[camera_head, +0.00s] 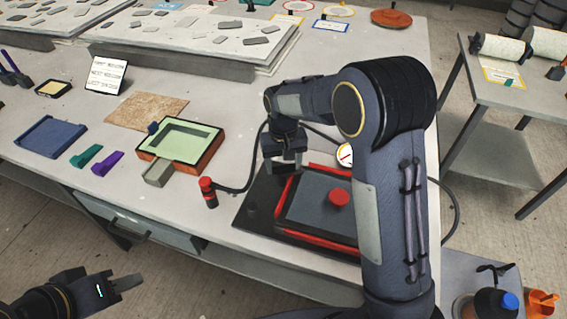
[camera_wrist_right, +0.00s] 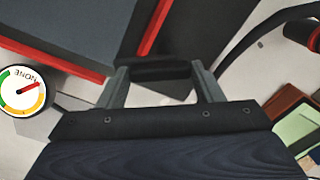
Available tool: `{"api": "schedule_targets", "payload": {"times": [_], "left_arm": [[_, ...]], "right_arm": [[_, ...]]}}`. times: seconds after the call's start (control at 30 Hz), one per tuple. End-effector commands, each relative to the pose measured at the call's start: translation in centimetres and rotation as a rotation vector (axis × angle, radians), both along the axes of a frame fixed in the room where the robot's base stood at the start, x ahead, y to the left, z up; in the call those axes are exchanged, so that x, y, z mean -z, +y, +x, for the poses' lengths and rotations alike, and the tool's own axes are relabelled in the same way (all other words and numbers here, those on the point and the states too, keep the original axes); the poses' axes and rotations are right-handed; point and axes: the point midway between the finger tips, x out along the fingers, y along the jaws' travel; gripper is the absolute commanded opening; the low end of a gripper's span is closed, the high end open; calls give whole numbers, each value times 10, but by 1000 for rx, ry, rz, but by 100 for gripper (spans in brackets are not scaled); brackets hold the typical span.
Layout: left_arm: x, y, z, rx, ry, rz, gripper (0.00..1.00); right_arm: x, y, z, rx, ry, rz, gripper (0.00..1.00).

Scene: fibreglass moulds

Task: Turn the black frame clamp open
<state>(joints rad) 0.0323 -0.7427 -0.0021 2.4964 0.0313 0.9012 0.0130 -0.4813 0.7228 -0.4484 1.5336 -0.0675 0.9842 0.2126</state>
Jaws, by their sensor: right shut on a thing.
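My right gripper (camera_head: 285,166) reaches down at the back left corner of a red frame (camera_head: 318,244) around a dark grey block with a red knob (camera_head: 339,197), on a black base plate (camera_head: 250,212). In the right wrist view the two fingers of the right gripper (camera_wrist_right: 162,80) are shut on the black frame clamp (camera_wrist_right: 160,70), a dark bar between their tips, beside the red frame edge (camera_wrist_right: 152,28). In the head view the gripper mostly hides the clamp. My left gripper (camera_head: 98,279) is open and empty, low at the left, off the table's front edge.
A red-capped fitting (camera_head: 208,191) with a black hose stands left of the base plate. A round gauge (camera_wrist_right: 22,92) is close to the gripper. A green-lined mould (camera_head: 182,141), blue tray (camera_head: 50,137) and green and purple pieces lie further left.

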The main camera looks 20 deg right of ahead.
Motion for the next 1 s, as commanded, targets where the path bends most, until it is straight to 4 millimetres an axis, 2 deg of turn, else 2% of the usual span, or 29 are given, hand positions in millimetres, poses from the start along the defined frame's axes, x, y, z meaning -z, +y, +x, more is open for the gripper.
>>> {"api": "schedule_targets", "payload": {"times": [0.6,1.0], "left_arm": [[2,0,0,0,0,0,36],[0,0,0,0,0,0,36]], "right_arm": [[-1,0,5,-585,-3,1,37],[-1,2,6,-895,-3,-1,37]]}}
